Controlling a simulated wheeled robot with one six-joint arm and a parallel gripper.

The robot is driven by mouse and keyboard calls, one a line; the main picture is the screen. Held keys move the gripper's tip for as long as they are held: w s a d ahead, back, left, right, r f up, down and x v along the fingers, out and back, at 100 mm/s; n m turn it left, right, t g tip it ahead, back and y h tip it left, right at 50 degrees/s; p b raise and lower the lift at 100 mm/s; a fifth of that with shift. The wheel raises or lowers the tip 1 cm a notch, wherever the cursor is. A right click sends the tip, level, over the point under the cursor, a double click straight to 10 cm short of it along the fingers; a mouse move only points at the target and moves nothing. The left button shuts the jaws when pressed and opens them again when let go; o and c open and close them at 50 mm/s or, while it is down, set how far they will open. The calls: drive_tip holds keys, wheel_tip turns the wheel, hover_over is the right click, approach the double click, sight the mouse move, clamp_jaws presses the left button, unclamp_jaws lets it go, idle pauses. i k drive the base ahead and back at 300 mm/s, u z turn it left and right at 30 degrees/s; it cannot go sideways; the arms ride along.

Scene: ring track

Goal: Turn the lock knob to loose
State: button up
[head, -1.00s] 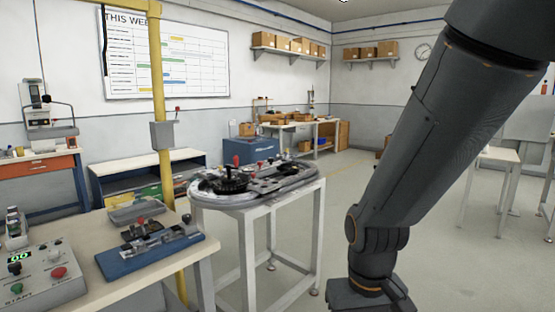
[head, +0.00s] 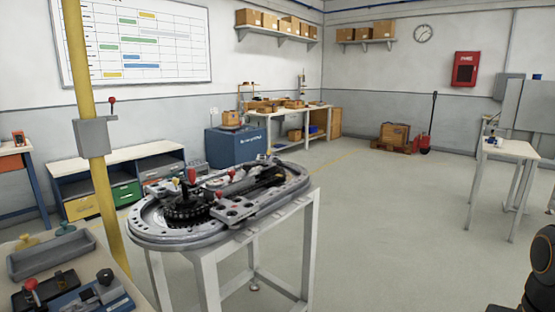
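A grey oval ring track (head: 148,236) stands on a white-legged table in the middle of the head view. On it sit a dark round toothed hub (head: 188,212), an upright lever with a red knob (head: 191,176), and smaller red and yellow knobs. I cannot tell which of them is the lock knob, or its setting. My gripper is not in view. Only a dark part of my arm shows at the right edge, well apart from the track.
A workbench (head: 92,262) with a grey tray (head: 50,255) and a blue fixture (head: 95,299) is at the lower left. A yellow post (head: 91,130) with a grey switch box (head: 95,137) stands behind it. Open floor (head: 400,215) lies right of the track table.

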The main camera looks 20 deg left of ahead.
sight(231, 172)
drive_tip(key=z, duration=0.05)
drive_tip(key=i, duration=0.9)
drive_tip(key=u, duration=0.75)
drive_tip(key=i, duration=0.7)
drive_tip(key=u, duration=0.8)
